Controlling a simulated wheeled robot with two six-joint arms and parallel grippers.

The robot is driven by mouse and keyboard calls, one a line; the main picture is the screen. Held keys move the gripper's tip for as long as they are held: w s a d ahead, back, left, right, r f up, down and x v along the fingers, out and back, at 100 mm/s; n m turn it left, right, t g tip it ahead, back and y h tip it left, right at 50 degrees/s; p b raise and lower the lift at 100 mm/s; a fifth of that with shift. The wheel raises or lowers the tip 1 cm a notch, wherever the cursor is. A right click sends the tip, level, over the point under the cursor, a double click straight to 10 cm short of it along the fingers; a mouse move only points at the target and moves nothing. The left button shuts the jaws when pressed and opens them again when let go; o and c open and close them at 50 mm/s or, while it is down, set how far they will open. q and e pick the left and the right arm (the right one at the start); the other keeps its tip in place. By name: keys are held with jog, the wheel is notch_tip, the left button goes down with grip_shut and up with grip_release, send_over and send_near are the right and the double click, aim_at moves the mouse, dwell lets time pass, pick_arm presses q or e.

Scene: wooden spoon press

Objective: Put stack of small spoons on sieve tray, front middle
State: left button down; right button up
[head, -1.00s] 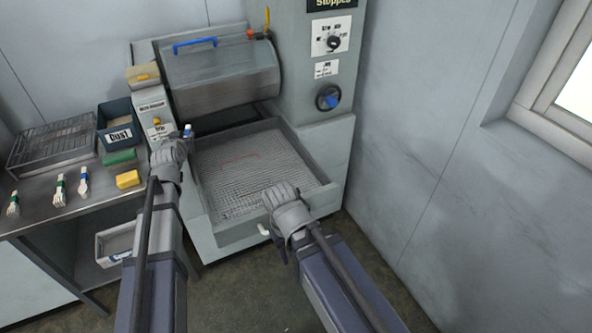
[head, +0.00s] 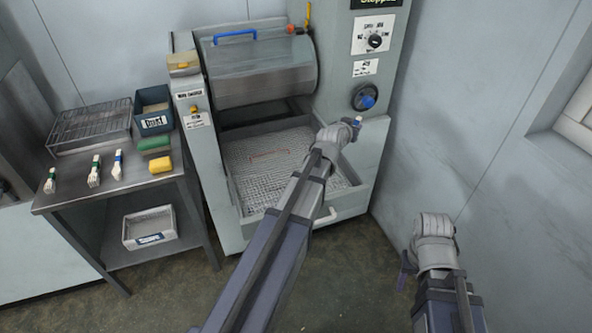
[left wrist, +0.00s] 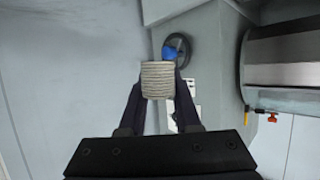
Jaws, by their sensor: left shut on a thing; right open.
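The sieve tray (head: 243,176) is the pulled-out mesh drawer below the drum, with a thin red outline on its mesh. My left gripper (head: 352,126) is over the right side of the tray, near the machine's front panel. It is shut on a stack of small spoons (left wrist: 157,80), pale and layered in the left wrist view. My left arm hides the tray's right part. My right gripper (head: 434,228) is open and empty, right of the machine by the wall.
A blue-centred handwheel (head: 364,97) is close behind my left gripper.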

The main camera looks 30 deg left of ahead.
pick_arm(q)
jog(key=s+a+f+b, duration=0.3)
jog(key=a+f+b, duration=0.4)
jog(key=a+f, duration=0.3)
jog(key=n+b, duration=0.1)
jog(key=b, duration=0.4)
send_over(289, 174)
jog(key=s+d, duration=0.1)
jog(key=s, duration=0.2)
notch_tip(289, 174, down, 3)
jog(key=shift+y, duration=0.4)
jog(key=f+b, duration=0.6)
jog(key=f, duration=0.1)
jog(key=f+b, duration=0.3)
jog(key=b, duration=0.1)
jog(key=shift+w+d+f, duration=0.15)
jog(key=shift+w+f, duration=0.1)
jog(key=shift+r, duration=0.1)
jog(key=shift+f+b, duration=0.35)
jog(key=shift+s+d+f, duration=0.1)
jog(key=shift+b, duration=0.3)
